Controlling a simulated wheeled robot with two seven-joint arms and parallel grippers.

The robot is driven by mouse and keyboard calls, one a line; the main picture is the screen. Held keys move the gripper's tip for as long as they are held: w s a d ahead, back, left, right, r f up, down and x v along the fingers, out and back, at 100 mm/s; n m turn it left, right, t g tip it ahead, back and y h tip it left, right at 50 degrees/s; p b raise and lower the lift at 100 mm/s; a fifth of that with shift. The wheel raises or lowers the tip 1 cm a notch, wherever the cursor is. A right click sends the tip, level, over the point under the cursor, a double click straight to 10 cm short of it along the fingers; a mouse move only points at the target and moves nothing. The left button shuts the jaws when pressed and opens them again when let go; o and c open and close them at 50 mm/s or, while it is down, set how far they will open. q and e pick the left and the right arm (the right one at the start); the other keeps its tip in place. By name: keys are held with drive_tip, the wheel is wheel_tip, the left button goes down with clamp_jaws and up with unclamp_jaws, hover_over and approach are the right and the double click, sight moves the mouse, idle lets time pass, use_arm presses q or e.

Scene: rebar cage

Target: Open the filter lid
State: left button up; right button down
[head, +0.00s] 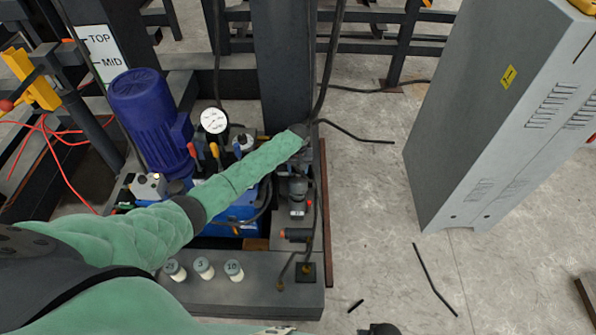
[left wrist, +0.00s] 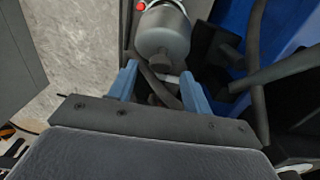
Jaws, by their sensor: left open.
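I cannot make out a separate lid.
A blue motor (head: 147,112), a pressure gauge (head: 214,121) and hoses crowd the unit. A dark column (head: 283,60) rises behind it. A grey cabinet (head: 490,110) stands right; the floor between is mostly clear.

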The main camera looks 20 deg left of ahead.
sight(298, 177)
use_arm(q)
drive_tip(key=shift+f, duration=1.3)
use_arm(e)
drive_tip(key=shift+s+d+f, duration=0.2)
drive_tip(key=shift+d+f, duration=0.4)
drive_tip(key=shift+f, duration=0.35)
use_arm(q)
drive_tip(key=shift+c, duration=0.2)
clamp_jaws()
use_arm(e)
drive_tip(key=shift+a+r, duration=0.15)
drive_tip(key=shift+a, duration=0.5)
